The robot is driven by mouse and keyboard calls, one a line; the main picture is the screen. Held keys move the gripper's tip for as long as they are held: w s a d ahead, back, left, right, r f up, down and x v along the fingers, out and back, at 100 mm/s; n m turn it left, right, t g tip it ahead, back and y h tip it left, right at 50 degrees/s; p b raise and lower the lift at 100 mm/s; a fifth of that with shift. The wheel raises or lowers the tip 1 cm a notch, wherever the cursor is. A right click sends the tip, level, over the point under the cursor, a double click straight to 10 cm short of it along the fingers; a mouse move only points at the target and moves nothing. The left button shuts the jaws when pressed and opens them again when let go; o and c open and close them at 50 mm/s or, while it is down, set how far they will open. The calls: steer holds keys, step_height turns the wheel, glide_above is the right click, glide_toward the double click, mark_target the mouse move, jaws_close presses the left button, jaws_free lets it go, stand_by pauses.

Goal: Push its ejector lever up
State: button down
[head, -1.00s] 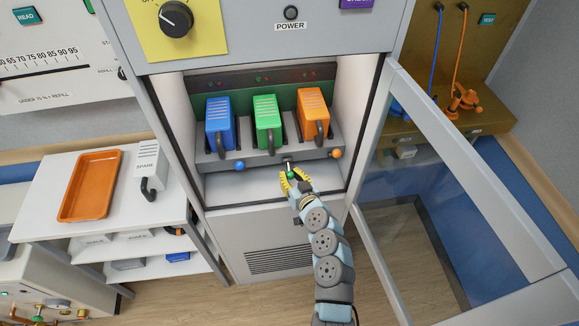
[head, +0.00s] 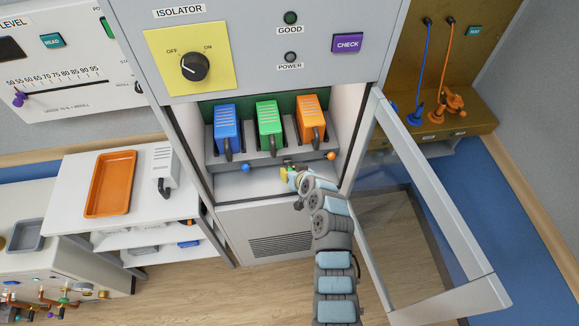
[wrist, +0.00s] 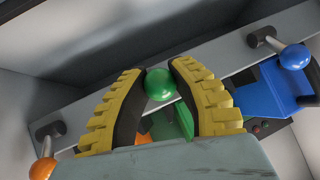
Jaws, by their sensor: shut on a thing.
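Three modules stand in the open cabinet: blue (head: 226,128), green (head: 269,126) and orange (head: 310,119). Ejector levers with ball ends stick out of the grey ledge below them: a blue ball (head: 245,167), an orange ball (head: 331,156) and, between them, a green ball (wrist: 159,84). My gripper (head: 289,175) is at the middle lever, in front of the green module. In the wrist view, its yellow ribbed fingers (wrist: 160,92) are closed around the green ball, one on each side. The fingers hide much of the green lever in the head view.
The cabinet's glass door (head: 425,190) stands open at the right, close to my arm. The blue lever and orange lever flank my gripper. A white shelf at the left holds an orange tray (head: 110,184) and a spare module (head: 165,168). An ISOLATOR knob (head: 194,66) is above the opening.

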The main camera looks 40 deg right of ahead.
mark_target(289, 166)
steer(key=shift+w+d+r+g+y+p, duration=0.15)
steer(key=shift+r+g+y+p, duration=0.15)
steer(key=shift+r+g+p, duration=0.3)
steer(key=shift+g, duration=0.3)
steer(key=shift+w+d+r+m+g+y, duration=0.1)
steer(key=shift+r+m+g+y, duration=0.05)
steer(key=shift+g+y, duration=0.3)
steer(key=shift+w+r+m+g+y, duration=0.15)
steer(key=shift+g+y, duration=0.2)
steer(key=shift+g, duration=0.2)
steer(key=shift+w+d+r+g+y+b, duration=0.15)
steer(key=shift+g+y+b, duration=0.2)
steer(key=shift+b, duration=0.3)
steer(key=shift+r+g+y+b, duration=0.15)
steer(key=shift+g+b, duration=0.3)
steer(key=shift+b, duration=0.2)
steer(key=shift+w+d+r+m+g+y+b, duration=0.15)
steer(key=shift+r+g+y+b, duration=0.25)
steer(key=shift+b, duration=0.6)
steer(key=shift+w+r+m+g+y+b, duration=0.1)
steer(key=shift+m+g+y+b, duration=0.1)
steer(key=shift+g+b, duration=0.6)
steer(key=c, duration=0.8)
jaws_free()
steer(key=shift+f, duration=0.1)
